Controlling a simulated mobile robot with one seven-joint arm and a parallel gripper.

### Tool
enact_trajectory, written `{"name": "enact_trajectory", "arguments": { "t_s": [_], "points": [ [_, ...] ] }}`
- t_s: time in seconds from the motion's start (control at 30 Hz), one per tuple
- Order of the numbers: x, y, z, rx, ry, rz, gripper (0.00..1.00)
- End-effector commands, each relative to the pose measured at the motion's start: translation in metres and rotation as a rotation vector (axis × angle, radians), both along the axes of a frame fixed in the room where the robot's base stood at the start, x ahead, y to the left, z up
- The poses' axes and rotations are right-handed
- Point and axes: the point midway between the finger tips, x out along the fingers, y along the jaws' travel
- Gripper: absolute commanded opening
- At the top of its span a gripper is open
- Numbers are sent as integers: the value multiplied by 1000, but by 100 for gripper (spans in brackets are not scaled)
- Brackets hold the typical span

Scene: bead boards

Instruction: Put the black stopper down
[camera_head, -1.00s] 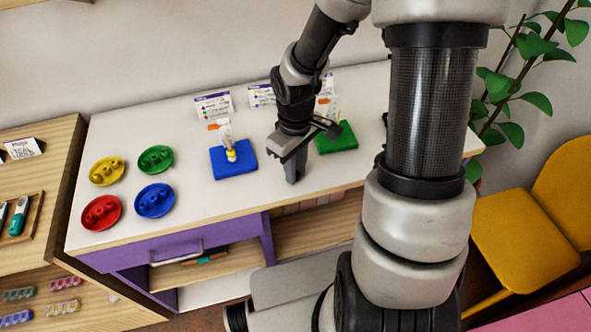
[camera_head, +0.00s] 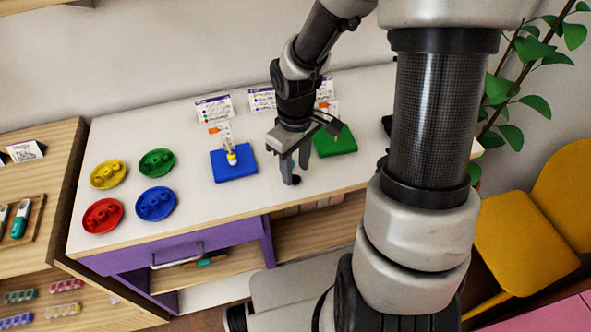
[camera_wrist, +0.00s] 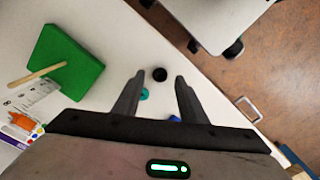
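The black stopper (camera_head: 296,180) is a small round dark piece near the table's front edge. In the wrist view the black stopper (camera_wrist: 159,74) shows between and slightly beyond my fingertips, with white surface around it. My gripper (camera_head: 296,173) is open above the table, its two fingers spread on either side of the stopper. The wrist view shows the open gripper (camera_wrist: 159,80) with a clear gap between each finger and the stopper.
Red (camera_head: 102,216), blue (camera_head: 155,203), yellow (camera_head: 108,174) and green (camera_head: 157,162) dishes are at left. Small teal (camera_wrist: 143,94) and blue (camera_wrist: 174,118) pieces lie near my fingers.

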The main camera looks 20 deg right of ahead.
Motion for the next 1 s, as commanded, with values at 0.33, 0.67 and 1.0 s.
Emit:
{"name": "enact_trajectory", "arguments": {
  "t_s": [0.33,0.67,1.0],
  "points": [
    [1,-1,76,-2,-5,0,38],
    [0,0,98,0,0,0,38],
    [0,0,98,0,0,0,38]
  ]
}}
